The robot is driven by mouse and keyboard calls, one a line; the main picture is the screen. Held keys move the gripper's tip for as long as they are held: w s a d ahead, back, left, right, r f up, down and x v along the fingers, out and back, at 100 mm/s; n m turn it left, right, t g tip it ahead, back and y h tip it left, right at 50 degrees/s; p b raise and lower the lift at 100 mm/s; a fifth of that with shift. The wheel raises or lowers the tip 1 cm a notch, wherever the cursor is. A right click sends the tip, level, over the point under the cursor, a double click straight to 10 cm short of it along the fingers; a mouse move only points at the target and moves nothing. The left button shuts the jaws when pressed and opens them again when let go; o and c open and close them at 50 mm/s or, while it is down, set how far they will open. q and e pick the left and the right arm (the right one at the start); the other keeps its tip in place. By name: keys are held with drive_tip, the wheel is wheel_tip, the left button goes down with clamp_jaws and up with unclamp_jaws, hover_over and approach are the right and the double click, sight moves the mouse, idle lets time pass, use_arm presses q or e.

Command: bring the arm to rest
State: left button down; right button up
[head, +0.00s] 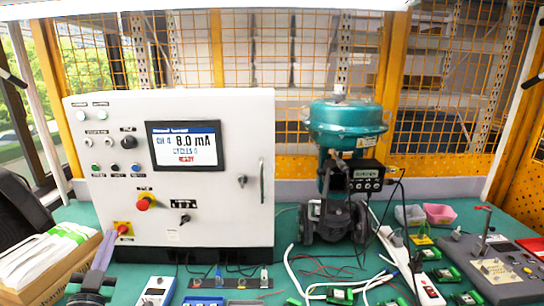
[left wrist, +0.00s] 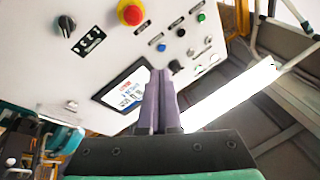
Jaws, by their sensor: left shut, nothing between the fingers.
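My left gripper (head: 107,238) is at the lower left of the head view, in front of the bottom left part of the white control cabinet (head: 232,125). In the left wrist view its two purple-grey fingers (left wrist: 161,78) are shut together with nothing between them. They point at the cabinet front, which looks tilted there. The fingertips overlap the edge of the cabinet's display (left wrist: 125,88); I cannot tell the exact gap. In the head view the display (head: 186,145) reads 8.0 mA and READY. My right gripper is not in view.
A teal valve actuator (head: 346,125) stands right of the cabinet. Cables and several green circuit boards (head: 450,275) lie at the front right, beside a grey instrument (head: 495,270). A box of papers (head: 45,255) is left of my gripper. Red knobs (head: 144,202) stick out from the cabinet.

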use_arm(q)
drive_tip(key=s+d+f+n+g+h, duration=0.1)
drive_tip(key=s+d+f+g, duration=0.15)
drive_tip(key=f, duration=0.35)
drive_tip(key=s+d+f+g+h, duration=0.1)
drive_tip(key=s+d+f+g, duration=0.1)
drive_tip(key=d+f+g, duration=0.3)
drive_tip(key=s+d+f+n+g+h, duration=0.1)
drive_tip(key=s+f+g, duration=0.2)
drive_tip(key=f, duration=0.4)
drive_tip(key=s+d+f+g+h, duration=0.1)
drive_tip(key=s+d+f+g, duration=0.25)
drive_tip(key=s, duration=0.35)
drive_tip(key=s+d+f+g, duration=0.3)
drive_tip(key=s+f+g, duration=0.1)
drive_tip(key=s, duration=0.3)
drive_tip(key=s+f+g, duration=0.1)
drive_tip(key=s+f, duration=0.1)
drive_tip(key=f, duration=1)
drive_tip(key=s+f, duration=0.2)
drive_tip(key=f, duration=1)
drive_tip(key=s+a+f+m+g, duration=0.1)
drive_tip(key=s+a+f, duration=0.2)
drive_tip(key=s+f, duration=1)
drive_tip(key=s, duration=0.2)
drive_tip(key=shift+s+a+f, duration=0.15)
drive_tip(key=shift+s, duration=0.25)
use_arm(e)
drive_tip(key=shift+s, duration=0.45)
